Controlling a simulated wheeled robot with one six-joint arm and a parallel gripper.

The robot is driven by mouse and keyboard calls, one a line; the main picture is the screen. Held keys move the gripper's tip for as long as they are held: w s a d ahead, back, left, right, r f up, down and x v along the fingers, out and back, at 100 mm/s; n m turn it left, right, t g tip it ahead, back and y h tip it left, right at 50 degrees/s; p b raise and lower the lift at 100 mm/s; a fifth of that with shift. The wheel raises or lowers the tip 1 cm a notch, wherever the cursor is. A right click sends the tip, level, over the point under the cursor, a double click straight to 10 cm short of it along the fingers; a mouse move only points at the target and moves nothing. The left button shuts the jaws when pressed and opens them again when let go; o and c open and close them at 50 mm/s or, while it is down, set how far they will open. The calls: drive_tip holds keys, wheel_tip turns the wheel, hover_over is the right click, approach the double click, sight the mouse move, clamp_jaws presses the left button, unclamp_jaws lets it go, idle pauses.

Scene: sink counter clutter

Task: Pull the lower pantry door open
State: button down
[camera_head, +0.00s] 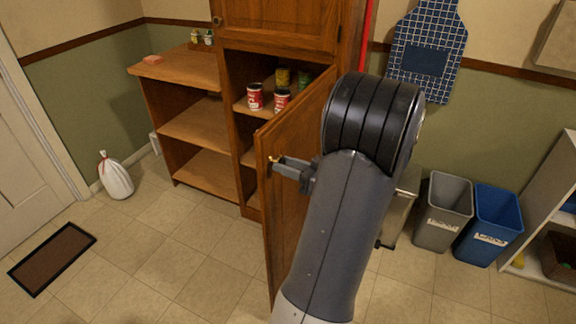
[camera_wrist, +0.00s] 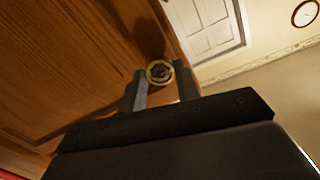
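The lower pantry door (camera_head: 290,190) is wooden and stands swung well out from the cabinet, showing the shelf inside. It also fills the left of the wrist view (camera_wrist: 70,60). Its small round brass knob (camera_wrist: 160,72) sits between my fingertips, which seem to touch it on both sides. My gripper (camera_head: 274,162) is at the door's free edge in the head view, its fingers closed about the knob; it also shows in the wrist view (camera_wrist: 161,80). My arm hides part of the door's right and lower area.
Cans (camera_head: 255,97) stand on the pantry shelf. An open shelf unit (camera_head: 195,125) adjoins it on the left. A white bag (camera_head: 116,178) and a dark mat (camera_head: 52,258) lie farther left. Grey (camera_head: 443,215) and blue (camera_head: 494,228) bins stand right. Floor left of the door is clear.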

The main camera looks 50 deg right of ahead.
drive_tip(key=c, duration=1)
unclamp_jaws()
drive_tip(key=shift+c, duration=0.2)
drive_tip(key=shift+s, duration=0.1)
drive_tip(key=v, duration=1)
drive_tip(key=shift+s+b, duration=0.25)
drive_tip(key=shift+b, duration=0.2)
drive_tip(key=x, duration=1.1)
drive_tip(key=shift+w+h+p, duration=0.3)
drive_tip(key=shift+w+p, duration=0.05)
drive_tip(key=shift+a, duration=0.1)
